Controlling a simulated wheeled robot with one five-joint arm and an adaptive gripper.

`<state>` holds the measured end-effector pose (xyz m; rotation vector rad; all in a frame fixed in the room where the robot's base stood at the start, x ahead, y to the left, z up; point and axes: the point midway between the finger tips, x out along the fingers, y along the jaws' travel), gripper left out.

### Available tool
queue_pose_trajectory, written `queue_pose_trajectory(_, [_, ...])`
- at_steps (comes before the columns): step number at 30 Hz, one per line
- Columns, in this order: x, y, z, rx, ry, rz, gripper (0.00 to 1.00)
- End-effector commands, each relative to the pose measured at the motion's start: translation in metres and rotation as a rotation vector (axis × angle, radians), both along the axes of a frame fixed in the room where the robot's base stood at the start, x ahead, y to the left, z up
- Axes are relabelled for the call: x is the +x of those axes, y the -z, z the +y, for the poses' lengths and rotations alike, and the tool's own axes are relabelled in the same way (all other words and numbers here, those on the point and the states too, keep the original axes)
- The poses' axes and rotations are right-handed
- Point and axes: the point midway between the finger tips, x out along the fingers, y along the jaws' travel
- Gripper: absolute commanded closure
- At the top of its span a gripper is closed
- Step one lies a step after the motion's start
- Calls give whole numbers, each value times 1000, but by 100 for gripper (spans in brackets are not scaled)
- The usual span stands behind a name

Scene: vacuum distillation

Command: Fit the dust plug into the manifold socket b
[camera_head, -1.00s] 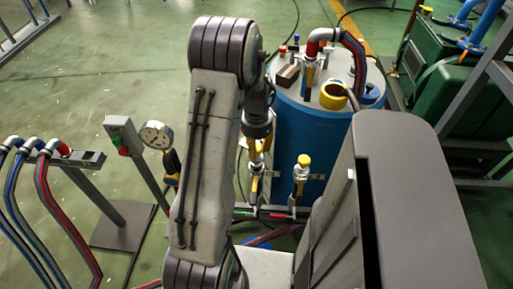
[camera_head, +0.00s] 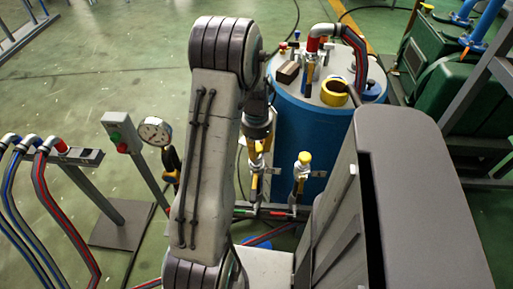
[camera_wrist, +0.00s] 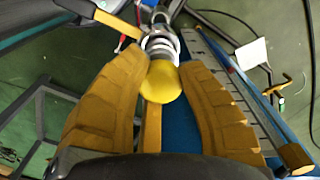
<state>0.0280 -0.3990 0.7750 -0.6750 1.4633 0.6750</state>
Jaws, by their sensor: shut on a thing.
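In the wrist view, the yellow rounded dust plug (camera_wrist: 161,82) sits between the fingers of my gripper (camera_wrist: 159,72), which is shut on it. A pale ringed fitting (camera_wrist: 160,46) lies directly beyond the plug, in line with it. I cannot tell whether the plug touches or enters that fitting, or which socket it is. In the head view, my gripper (camera_head: 256,158) points down over the manifold (camera_head: 275,212), and the plug cannot be clearly made out. A separate yellow-topped upright fitting (camera_head: 303,165) stands just right of my gripper.
A blue tank (camera_head: 305,140) with hoses and a yellow ring (camera_head: 334,91) on its lid stands behind the manifold. A pressure gauge (camera_head: 154,131) and a switch post (camera_head: 124,134) stand left. Green machinery (camera_head: 445,90) is at the right. Open floor lies far left.

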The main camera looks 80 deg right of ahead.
Motion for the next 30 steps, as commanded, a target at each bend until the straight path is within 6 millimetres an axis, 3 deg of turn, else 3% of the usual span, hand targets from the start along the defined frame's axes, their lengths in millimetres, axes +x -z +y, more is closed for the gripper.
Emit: queue_pose_trajectory(30, [0, 23, 0, 0, 0, 0, 100])
